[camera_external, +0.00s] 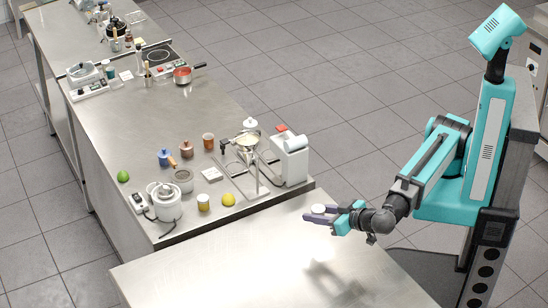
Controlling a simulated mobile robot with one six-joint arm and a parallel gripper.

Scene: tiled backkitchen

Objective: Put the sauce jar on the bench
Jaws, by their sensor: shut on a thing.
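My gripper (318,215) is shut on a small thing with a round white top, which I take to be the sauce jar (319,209). The dark fingers hide most of its body. The gripper reaches left from my arm and is over the near steel bench (215,268), by its far right edge. A dark shadow lies on the bench top below, so the jar appears held above the surface. The bench top is bare.
A long steel counter (135,115) runs behind the near bench. A red pan (183,75) stands farther back.

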